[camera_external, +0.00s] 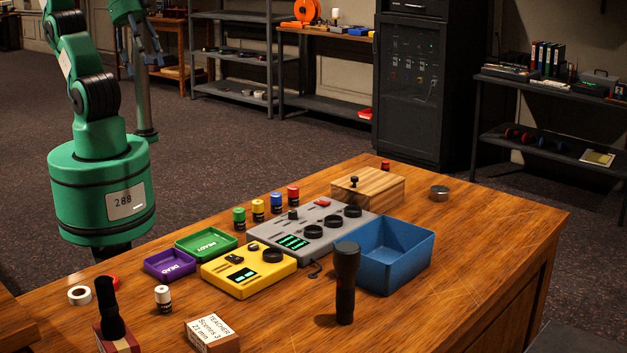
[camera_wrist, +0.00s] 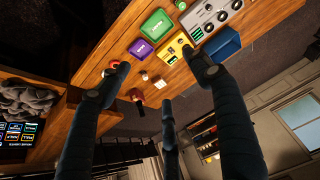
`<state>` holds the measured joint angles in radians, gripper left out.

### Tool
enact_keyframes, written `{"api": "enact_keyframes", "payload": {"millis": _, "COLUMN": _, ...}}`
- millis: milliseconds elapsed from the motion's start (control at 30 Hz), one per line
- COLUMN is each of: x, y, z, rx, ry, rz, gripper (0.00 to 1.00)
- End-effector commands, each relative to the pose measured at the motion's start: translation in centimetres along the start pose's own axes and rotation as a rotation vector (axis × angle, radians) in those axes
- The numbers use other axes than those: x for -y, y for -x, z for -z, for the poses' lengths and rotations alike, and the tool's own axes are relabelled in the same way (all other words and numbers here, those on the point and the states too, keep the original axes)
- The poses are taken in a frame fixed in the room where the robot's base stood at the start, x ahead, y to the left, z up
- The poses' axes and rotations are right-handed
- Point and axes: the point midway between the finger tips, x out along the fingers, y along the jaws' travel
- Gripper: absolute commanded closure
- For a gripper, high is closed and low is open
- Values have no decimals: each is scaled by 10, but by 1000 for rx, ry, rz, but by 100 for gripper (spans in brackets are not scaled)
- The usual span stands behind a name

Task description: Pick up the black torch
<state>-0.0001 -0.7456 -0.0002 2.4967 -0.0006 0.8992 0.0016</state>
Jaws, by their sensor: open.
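The black torch (camera_external: 346,283) stands upright on the wooden desk, near its front edge, with its wider head up. It is just left of the blue tray's near corner. My gripper (camera_external: 142,58) is at the upper left of the external view, far from the torch, with its dark fingers apart and empty. In the wrist view my open gripper (camera_wrist: 157,75) has its fingers spread over the view of the desk. I cannot make out the torch there; a finger may hide it.
Near the torch are the blue tray (camera_external: 405,262), grey mixer (camera_external: 270,236), yellow box (camera_external: 235,283) and TEACHER card box (camera_external: 212,336). Purple (camera_external: 168,265) and green (camera_external: 190,253) trays lie left. A white-capped bottle (camera_external: 163,298) and a black-handled object (camera_external: 112,325) stand in front.

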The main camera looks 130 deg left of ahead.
Motion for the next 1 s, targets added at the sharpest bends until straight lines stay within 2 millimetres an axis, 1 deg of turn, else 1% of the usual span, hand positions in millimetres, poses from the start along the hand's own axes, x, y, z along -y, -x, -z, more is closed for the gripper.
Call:
{"api": "enact_keyframes", "payload": {"millis": 167, "x": -1, "y": 0, "z": 16, "rx": 5, "ry": -6, "rz": -3, "gripper": 36}}
{"api": "enact_keyframes", "payload": {"millis": 267, "x": -1, "y": 0, "z": 33, "rx": 9, "ry": -12, "rz": -6, "gripper": 36}}
{"api": "enact_keyframes", "payload": {"millis": 467, "x": -3, "y": -4, "z": 80, "rx": 18, "ry": -32, "rz": -16, "gripper": 36}}
{"api": "enact_keyframes", "payload": {"millis": 633, "x": -4, "y": -13, "z": 124, "rx": 25, "ry": -50, "rz": -25, "gripper": 36}}
{"api": "enact_keyframes", "payload": {"millis": 867, "x": -6, "y": -33, "z": 182, "rx": 35, "ry": -74, "rz": -37, "gripper": 36}}
{"api": "enact_keyframes", "payload": {"millis": 1000, "x": -6, "y": -49, "z": 216, "rx": 41, "ry": -88, "rz": -44, "gripper": 36}}
